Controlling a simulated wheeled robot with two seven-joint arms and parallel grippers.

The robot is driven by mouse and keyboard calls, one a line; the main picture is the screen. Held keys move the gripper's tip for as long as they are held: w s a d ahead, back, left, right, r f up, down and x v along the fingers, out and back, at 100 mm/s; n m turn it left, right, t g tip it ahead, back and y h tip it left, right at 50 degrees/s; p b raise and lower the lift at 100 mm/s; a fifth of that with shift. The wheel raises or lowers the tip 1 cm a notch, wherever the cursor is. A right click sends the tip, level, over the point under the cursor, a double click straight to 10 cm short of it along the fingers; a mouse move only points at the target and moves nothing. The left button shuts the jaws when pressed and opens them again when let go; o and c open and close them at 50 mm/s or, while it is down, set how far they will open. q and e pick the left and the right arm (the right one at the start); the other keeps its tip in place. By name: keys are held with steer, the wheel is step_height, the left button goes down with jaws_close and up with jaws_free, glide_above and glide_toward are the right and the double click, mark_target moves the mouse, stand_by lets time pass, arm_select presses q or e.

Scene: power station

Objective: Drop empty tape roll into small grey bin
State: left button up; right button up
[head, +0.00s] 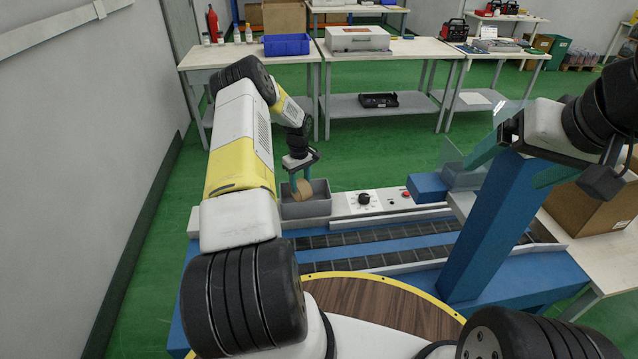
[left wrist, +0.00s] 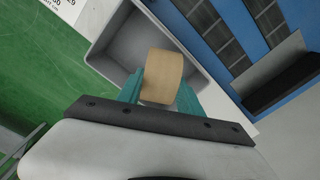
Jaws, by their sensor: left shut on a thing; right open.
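The empty tape roll (head: 302,190) is a tan cardboard ring. My left gripper (head: 300,183) is shut on it and holds it over the small grey bin (head: 318,208), at or just within the rim. In the left wrist view the roll (left wrist: 162,77) sits between the teal fingers of the gripper (left wrist: 160,95), with the open grey bin (left wrist: 117,42) behind it. I cannot tell whether the roll touches the bin floor.
The bin stands at the left end of a machine with a control panel (head: 366,200) and dark conveyor tracks (head: 370,238). A blue post (head: 500,225) rises at the right. A cardboard box (head: 590,205) is at the far right. Worktables (head: 395,48) stand behind.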

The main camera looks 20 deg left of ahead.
arm_select(q)
steer(key=o, duration=1.4)
steer(key=shift+r, duration=0.1)
step_height(320, 180, up, 8)
steer(key=shift+f, duration=0.2)
